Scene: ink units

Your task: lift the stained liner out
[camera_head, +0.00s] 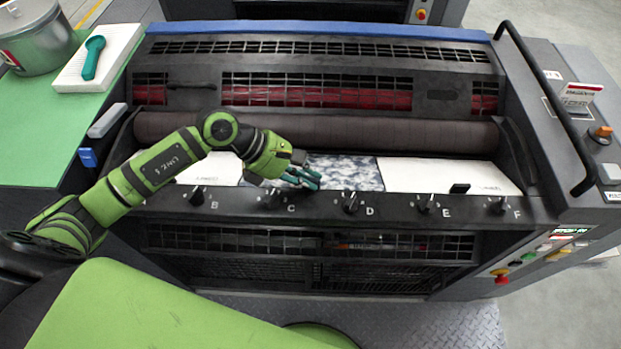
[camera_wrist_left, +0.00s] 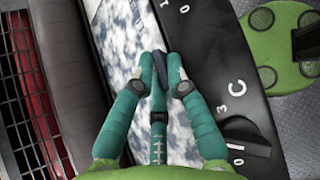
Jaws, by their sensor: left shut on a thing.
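The stained liner (camera_head: 345,170), mottled blue and white, lies in the middle of the machine's long trough, between two clean white liners. It also shows in the left wrist view (camera_wrist_left: 125,38), running under my fingers. My left gripper (camera_head: 308,178) is at the front edge of the stained liner, toward its left end. In the wrist view its teal fingers (camera_wrist_left: 163,75) are closed on a small dark tab (camera_wrist_left: 160,64) at that edge. The liner looks flat in the trough; its left part is hidden by my gripper. My right gripper is not in view.
A dark roller (camera_head: 320,130) runs along behind the liners. The knob rail (camera_head: 385,207) lies in front. The white liner on the right (camera_head: 440,176) has a black tab (camera_head: 459,188). A green side table (camera_head: 35,130) at left holds a metal bin (camera_head: 38,40) and a white pad (camera_head: 112,45).

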